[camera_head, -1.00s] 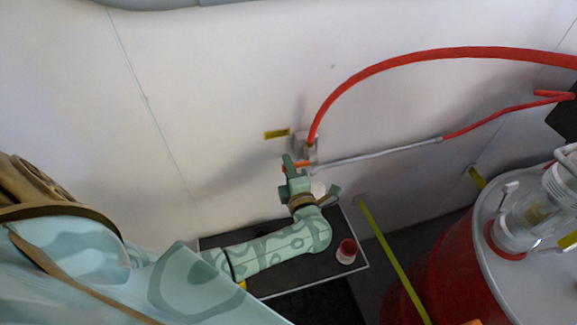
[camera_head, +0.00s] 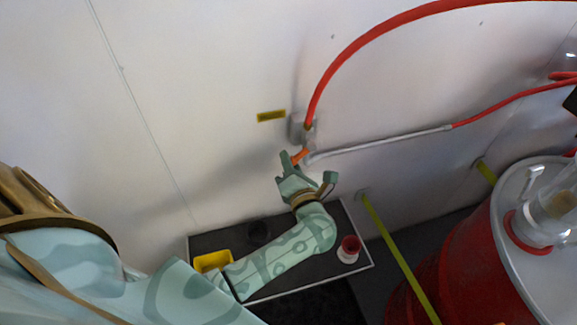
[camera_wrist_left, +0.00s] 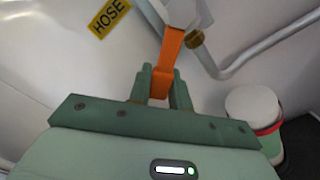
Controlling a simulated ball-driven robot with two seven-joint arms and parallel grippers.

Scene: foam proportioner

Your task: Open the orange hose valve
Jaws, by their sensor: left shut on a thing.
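The orange valve handle (camera_head: 301,155) sits on the hose fitting on the white wall, below the big red hose. It slants down and to the left from the fitting. A yellow HOSE label (camera_wrist_left: 109,17) is on the wall beside the valve. My right gripper is not in view.
A grey pipe (camera_head: 385,140) runs right from the valve to a red hose. Below my arm is a dark tray (camera_head: 355,220) with a yellow bin (camera_head: 213,261) and a red-and-white cup (camera_head: 348,250). A red drum (camera_head: 468,270) stands at right.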

